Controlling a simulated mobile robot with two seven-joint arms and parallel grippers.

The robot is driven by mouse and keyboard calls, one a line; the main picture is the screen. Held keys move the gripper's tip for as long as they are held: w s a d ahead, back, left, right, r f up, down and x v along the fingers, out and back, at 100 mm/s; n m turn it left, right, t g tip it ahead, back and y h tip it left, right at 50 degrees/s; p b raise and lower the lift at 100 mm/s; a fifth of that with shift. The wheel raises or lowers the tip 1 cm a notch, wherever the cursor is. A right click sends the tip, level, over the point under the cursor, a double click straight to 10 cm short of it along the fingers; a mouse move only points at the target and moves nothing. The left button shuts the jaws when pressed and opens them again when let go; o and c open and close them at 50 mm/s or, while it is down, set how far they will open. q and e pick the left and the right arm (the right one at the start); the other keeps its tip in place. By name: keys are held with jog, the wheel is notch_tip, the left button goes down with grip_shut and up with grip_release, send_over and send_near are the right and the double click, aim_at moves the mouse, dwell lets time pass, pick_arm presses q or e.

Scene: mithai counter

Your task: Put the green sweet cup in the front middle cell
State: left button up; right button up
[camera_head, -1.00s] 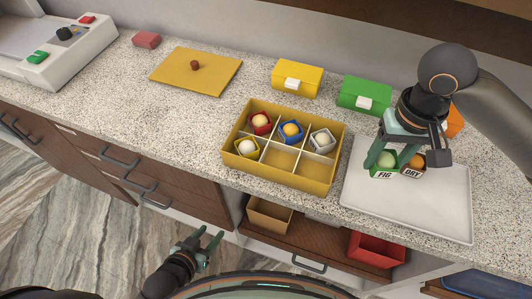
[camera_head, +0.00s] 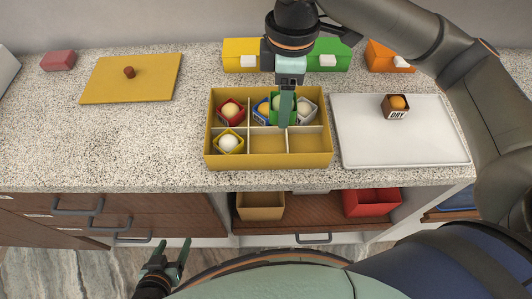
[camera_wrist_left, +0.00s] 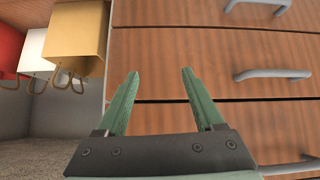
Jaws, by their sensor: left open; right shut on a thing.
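The yellow sweet box (camera_head: 268,161) stands on the counter with two rows of cells. Its back row holds a red cup (camera_head: 231,119), a blue cup (camera_head: 260,117) and a pale grey cup (camera_head: 310,117). A yellow cup (camera_head: 229,151) sits front left. The front middle cell (camera_head: 267,139) and front right cell are empty. My right gripper (camera_head: 286,122) is shut on the green sweet cup (camera_head: 275,105), held above the box's back row and partly hidden by the finger. My left gripper (camera_head: 171,246) is open and empty below the counter edge; it also shows in the left wrist view (camera_wrist_left: 160,73).
A white tray (camera_head: 432,150) at right holds a brown "DRY" cup (camera_head: 396,113). A yellow lid (camera_head: 107,88) lies at left. Yellow, green (camera_head: 330,62) and orange (camera_head: 386,58) boxes stand behind. Bins sit on the lower shelf, beside drawers.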

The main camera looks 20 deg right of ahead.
jog(key=n, duration=0.1)
jog(key=a+n+b, duration=0.1)
jog(key=n, duration=0.3)
jog(key=shift+s+a+r, duration=0.1)
jog(key=shift+s+a, duration=0.15)
jog(key=shift+a, duration=0.15)
jog(key=a+n+b, duration=0.1)
jog(key=n, duration=0.3)
jog(key=b, duration=0.1)
send_over(268, 150)
notch_tip(268, 150, down, 5)
notch_tip(268, 150, down, 4)
jog(key=shift+r+b, duration=0.1)
jog(key=shift+b, duration=0.45)
pick_arm(q)
jog(key=f, duration=0.1)
jog(key=w+d+f, duration=0.1)
jog(key=f, duration=0.1)
jog(key=shift+w+d+f, duration=0.1)
jog(key=shift+d+f, duration=0.05)
jog(key=shift+d, duration=0.05)
pick_arm(e)
jog(key=shift+f, duration=0.25)
jog(key=shift+f, duration=0.1)
jog(key=o, duration=1.1)
